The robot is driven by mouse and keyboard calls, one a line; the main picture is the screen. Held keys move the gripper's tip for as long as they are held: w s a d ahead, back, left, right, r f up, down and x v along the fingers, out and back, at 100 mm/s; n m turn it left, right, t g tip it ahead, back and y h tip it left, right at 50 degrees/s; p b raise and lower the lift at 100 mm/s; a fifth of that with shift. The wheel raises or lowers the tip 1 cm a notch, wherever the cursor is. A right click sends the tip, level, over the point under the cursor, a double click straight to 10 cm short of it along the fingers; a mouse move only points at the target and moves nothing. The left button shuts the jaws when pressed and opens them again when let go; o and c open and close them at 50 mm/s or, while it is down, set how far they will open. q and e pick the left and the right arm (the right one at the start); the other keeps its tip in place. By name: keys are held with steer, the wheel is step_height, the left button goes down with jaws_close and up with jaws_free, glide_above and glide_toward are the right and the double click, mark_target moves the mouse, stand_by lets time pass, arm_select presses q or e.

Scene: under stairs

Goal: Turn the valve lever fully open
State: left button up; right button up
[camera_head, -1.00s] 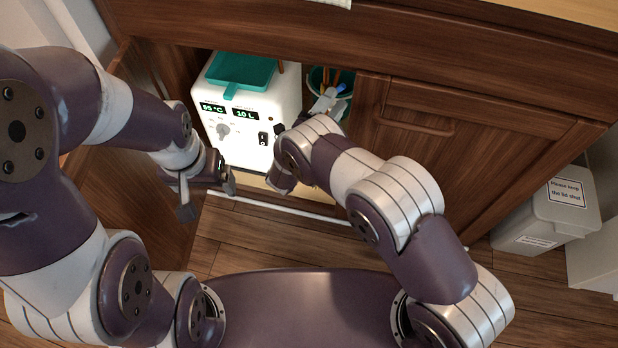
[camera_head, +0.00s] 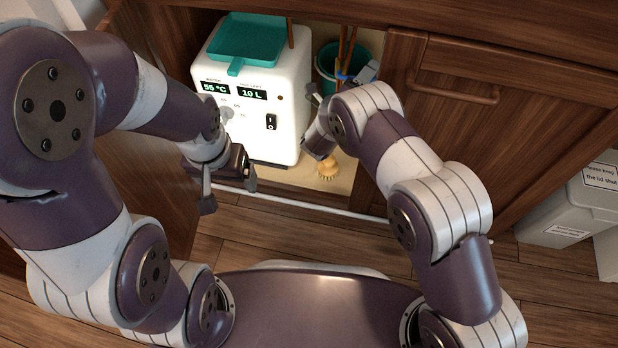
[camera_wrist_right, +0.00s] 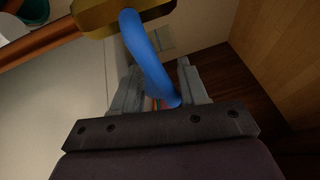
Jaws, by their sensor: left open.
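The valve lever is a curved blue handle on a brass valve body (camera_wrist_right: 120,12), on a copper-coloured pipe (camera_wrist_right: 40,38). In the right wrist view the lever (camera_wrist_right: 148,55) runs down between the fingers of my right gripper (camera_wrist_right: 160,88). The fingers stand apart on either side of it; I cannot tell whether either touches. In the head view only a small blue part of the lever (camera_head: 343,77) shows between the fingers of my right gripper (camera_head: 342,82). My left gripper (camera_head: 229,195) is open and empty in front of the white appliance.
The white appliance (camera_head: 290,75) shows 55 °C and 10 L, with a teal tray (camera_head: 250,42) on top. A teal bucket (camera_head: 325,65) stands behind the pipes. A closed cabinet door (camera_head: 480,120) is right of the opening.

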steer(key=r+p+v, duration=0.1)
steer(key=p+v, duration=0.4)
steer(key=v, duration=0.7)
steer(key=s+a+f+n+g+y, duration=0.2)
steer(key=f+n+g+y, duration=0.1)
steer(key=f+n, duration=0.2)
steer(key=s+a+f+n+g+y+b, duration=0.1)
steer(key=s+a+f+n+g+y, duration=0.1)
steer(key=f+n, duration=0.4)
steer(key=s+a+f+n+g+y, duration=0.2)
steer(key=f+n+g+y, duration=0.2)
steer(key=n, duration=0.3)
steer(key=shift+s+f+g+y+b, duration=0.4)
steer(key=shift+f+y, duration=0.25)
steer(key=shift+y, duration=0.15)
steer(key=shift+a, duration=0.15)
